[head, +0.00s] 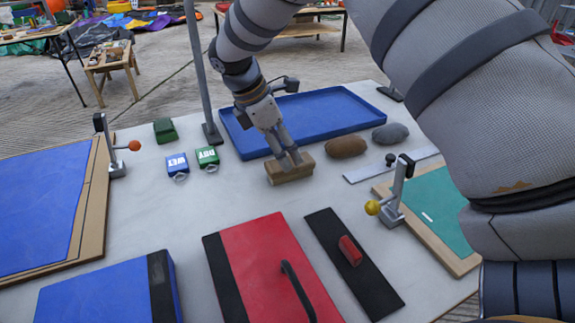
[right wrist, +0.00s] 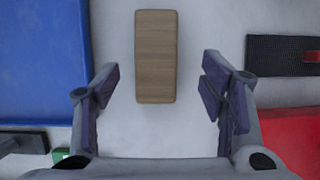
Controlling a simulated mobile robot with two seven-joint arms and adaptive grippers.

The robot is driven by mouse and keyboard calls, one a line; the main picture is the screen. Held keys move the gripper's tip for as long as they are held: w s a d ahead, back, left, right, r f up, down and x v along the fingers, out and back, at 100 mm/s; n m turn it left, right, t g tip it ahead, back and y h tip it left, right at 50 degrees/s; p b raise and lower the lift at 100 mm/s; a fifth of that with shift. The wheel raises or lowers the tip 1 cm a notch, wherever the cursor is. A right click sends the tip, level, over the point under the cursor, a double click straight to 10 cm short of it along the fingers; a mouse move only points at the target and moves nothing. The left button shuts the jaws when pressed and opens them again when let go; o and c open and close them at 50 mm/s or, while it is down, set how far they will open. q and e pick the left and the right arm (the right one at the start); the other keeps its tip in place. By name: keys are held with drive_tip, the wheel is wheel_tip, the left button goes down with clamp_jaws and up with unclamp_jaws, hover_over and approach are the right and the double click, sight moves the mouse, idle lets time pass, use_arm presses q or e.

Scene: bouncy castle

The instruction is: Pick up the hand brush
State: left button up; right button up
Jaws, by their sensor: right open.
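The hand brush looks to be the light-brown wooden block (head: 290,168) lying on the pale table, just in front of the blue tray. Its bristles, if any, are hidden. It also shows in the right wrist view (right wrist: 156,56), upright in the picture, with a plain wooden top. My right gripper (head: 284,160) is over the block in the head view, pointing down. In the right wrist view the gripper (right wrist: 160,85) is open and empty, its fingers apart on either side of the block's near end. Contact cannot be told. My left gripper is not in view.
The blue tray (head: 306,113) lies behind. A brown lump (head: 346,146) and a grey lump (head: 390,133) lie to the right. WET (head: 177,166) and DRY (head: 207,158) tags are left. A red board (head: 275,265) and black strip (head: 352,265) with red handle are in front. A pole (head: 198,70) stands behind.

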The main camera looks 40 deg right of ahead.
sight(290, 161)
drive_tip(key=x, duration=0.5)
drive_tip(key=shift+w+d+f, duration=0.2)
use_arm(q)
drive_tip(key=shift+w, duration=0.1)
use_arm(e)
drive_tip(key=shift+f, duration=0.3)
drive_tip(key=c, duration=1.4)
drive_tip(key=shift+r, duration=0.15)
drive_tip(key=shift+c, duration=0.2)
drive_tip(key=r, duration=0.5)
drive_tip(key=shift+s+a+r+p, duration=0.1)
drive_tip(key=shift+s+r+p, duration=0.05)
drive_tip(key=shift+s+p, duration=0.25)
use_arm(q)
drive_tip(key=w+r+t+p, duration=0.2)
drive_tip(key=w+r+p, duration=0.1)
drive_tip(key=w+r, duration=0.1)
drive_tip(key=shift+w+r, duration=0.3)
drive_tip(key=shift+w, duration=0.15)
use_arm(e)
drive_tip(key=s+a+r, duration=0.3)
drive_tip(key=s+r, duration=0.5)
drive_tip(key=s, duration=0.4)
drive_tip(key=shift+s+a, duration=0.25)
drive_tip(key=shift+s, duration=0.1)
